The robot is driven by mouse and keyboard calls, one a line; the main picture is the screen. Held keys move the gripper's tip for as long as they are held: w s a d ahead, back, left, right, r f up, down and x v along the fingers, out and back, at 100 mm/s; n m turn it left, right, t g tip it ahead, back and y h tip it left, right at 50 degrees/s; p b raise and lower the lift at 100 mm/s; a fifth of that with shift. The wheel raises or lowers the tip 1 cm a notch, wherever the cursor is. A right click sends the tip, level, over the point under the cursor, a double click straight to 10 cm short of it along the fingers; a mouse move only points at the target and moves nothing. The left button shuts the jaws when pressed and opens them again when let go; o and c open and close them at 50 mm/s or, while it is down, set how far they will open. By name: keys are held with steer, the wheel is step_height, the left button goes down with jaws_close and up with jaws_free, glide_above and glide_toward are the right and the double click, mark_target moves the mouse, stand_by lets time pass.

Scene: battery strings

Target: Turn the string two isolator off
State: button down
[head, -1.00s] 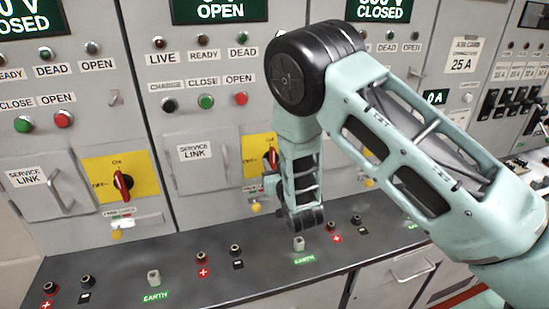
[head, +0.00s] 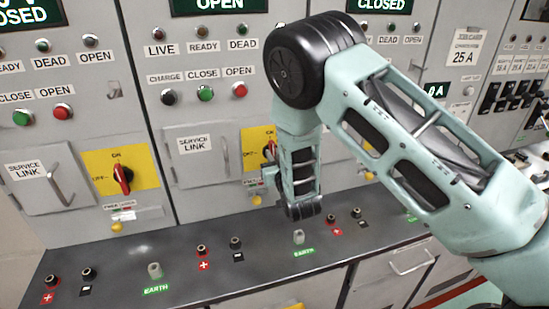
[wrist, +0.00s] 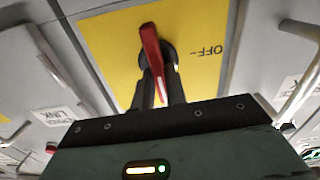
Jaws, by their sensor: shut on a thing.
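The middle panel's isolator has a red handle (head: 268,148) on a yellow plate (head: 249,140), partly hidden behind my arm in the head view. No string number is readable. In the wrist view, which shows the panel upside down, the red handle (wrist: 150,45) stands near upright, slightly tilted, on the yellow plate (wrist: 108,42). The inverted OFF mark is at the right, and the ON mark is not visible. My gripper (wrist: 160,78) is shut on the handle, its dark fingers on either side. In the head view the fingers are mostly hidden by my wrist.
The left panel has a like isolator (head: 122,178), its handle near upright towards ON. A service link door (head: 200,155) with a handle is left of the middle isolator. A dark ledge (head: 190,246) with terminals and earth posts runs below.

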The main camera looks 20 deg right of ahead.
steer(key=shift+a+f+n+b, duration=0.15)
steer(key=shift+n+b, duration=1.4)
steer(key=shift+n, duration=1.35)
steer(key=shift+a+f+n+b, duration=0.2)
steer(key=shift+n+b, duration=1.3)
steer(key=shift+n, duration=1.4)
steer(key=shift+a+f+n+b, duration=0.15)
steer(key=shift+n+b, duration=1.4)
steer(key=shift+n, duration=1.35)
steer(key=c, duration=1.4)
jaws_free()
steer(key=shift+c, duration=0.2)
